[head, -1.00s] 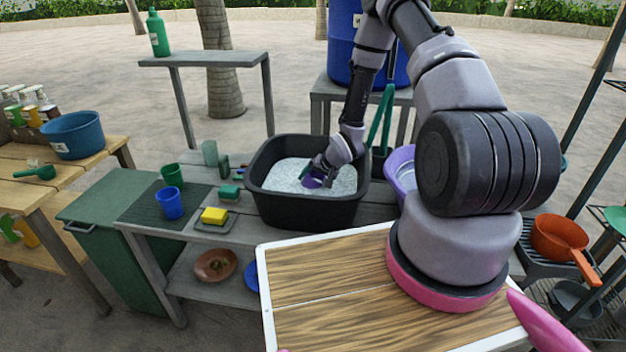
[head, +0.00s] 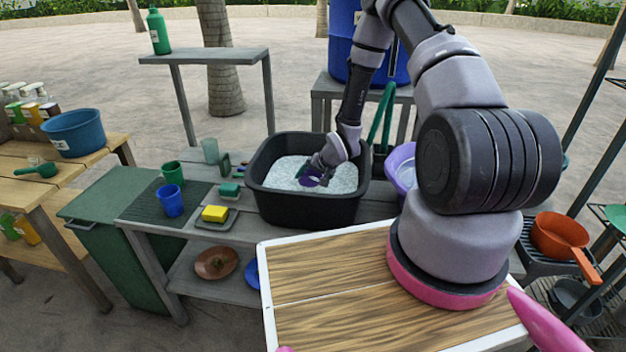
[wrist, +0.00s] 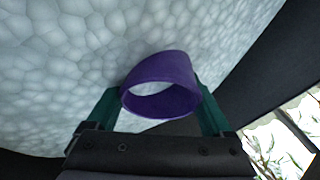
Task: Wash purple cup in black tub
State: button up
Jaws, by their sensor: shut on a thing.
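The purple cup (head: 309,181) is inside the black tub (head: 306,211), at the foam. In the wrist view the purple cup (wrist: 162,84) sits between the two green fingers of my gripper (wrist: 160,104), with its open rim toward the camera. My gripper (head: 313,172) is shut on it. The tub holds white foamy suds (head: 341,180), which also fill much of the wrist view (wrist: 60,70). How deep the cup sits in the foam cannot be told. The tub's dark wall (wrist: 262,62) shows at the right of the wrist view.
A green cup (head: 172,172) and a blue cup (head: 169,202) stand on a dark mat left of the tub. A yellow sponge (head: 214,213) lies on a small tray beside them. A purple basin (head: 400,165) stands right of the tub.

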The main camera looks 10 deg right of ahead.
jog(key=shift+d, duration=1.25)
jog(key=shift+a, duration=1.25)
jog(key=shift+d, duration=0.65)
notch_tip(320, 180, up, 20)
jog(key=shift+r, duration=0.15)
dwell(0.5)
dwell(1.0)
